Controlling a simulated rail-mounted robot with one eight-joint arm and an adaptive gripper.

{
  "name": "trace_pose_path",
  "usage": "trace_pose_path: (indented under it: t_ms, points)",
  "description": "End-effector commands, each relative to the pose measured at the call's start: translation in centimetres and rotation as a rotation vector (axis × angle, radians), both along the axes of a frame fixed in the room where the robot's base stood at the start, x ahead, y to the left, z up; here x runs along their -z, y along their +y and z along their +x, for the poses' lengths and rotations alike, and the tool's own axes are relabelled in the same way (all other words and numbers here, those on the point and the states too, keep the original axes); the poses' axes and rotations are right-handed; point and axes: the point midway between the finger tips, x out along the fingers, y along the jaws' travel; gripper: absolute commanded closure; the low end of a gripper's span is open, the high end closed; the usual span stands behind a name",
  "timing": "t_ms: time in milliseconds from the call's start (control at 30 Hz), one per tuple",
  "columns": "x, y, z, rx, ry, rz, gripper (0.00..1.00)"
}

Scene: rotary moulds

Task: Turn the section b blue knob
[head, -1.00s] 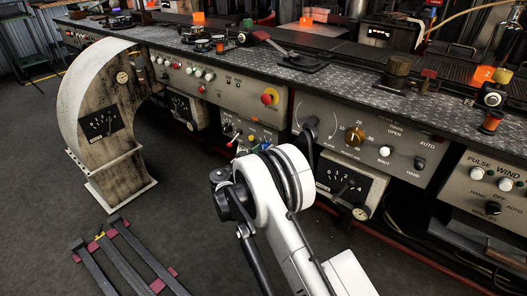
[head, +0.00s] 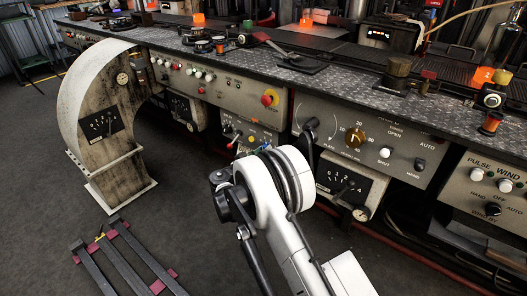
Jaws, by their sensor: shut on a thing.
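My white arm's rounded joint fills the lower middle of the head view. My gripper is not visible; the arm hides what lies behind it. A small grey control panel (head: 236,128) stands just beyond the joint, partly covered by it. It carries a red-tipped lever (head: 231,143) and a small yellow knob (head: 251,139). Small blue and green spots show at the joint's upper edge, too small to identify. I cannot pick out the section b blue knob for certain. A dark upright part stands just right of the joint, in front of the larger panel.
A worn curved housing (head: 105,155) stands at left. A dark metal frame (head: 125,265) lies on open floor.

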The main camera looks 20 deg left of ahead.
Motion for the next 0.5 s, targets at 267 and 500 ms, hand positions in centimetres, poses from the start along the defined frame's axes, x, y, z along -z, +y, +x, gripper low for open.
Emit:
trace_pose_path:
  t_ms: [267,500]
  points:
    - [-0.03,-0.05,0.01,0.0,0.074,-0.218,1.0]
    - [-0.05,-0.08,0.01,0.0,0.147,-0.434,1.0]
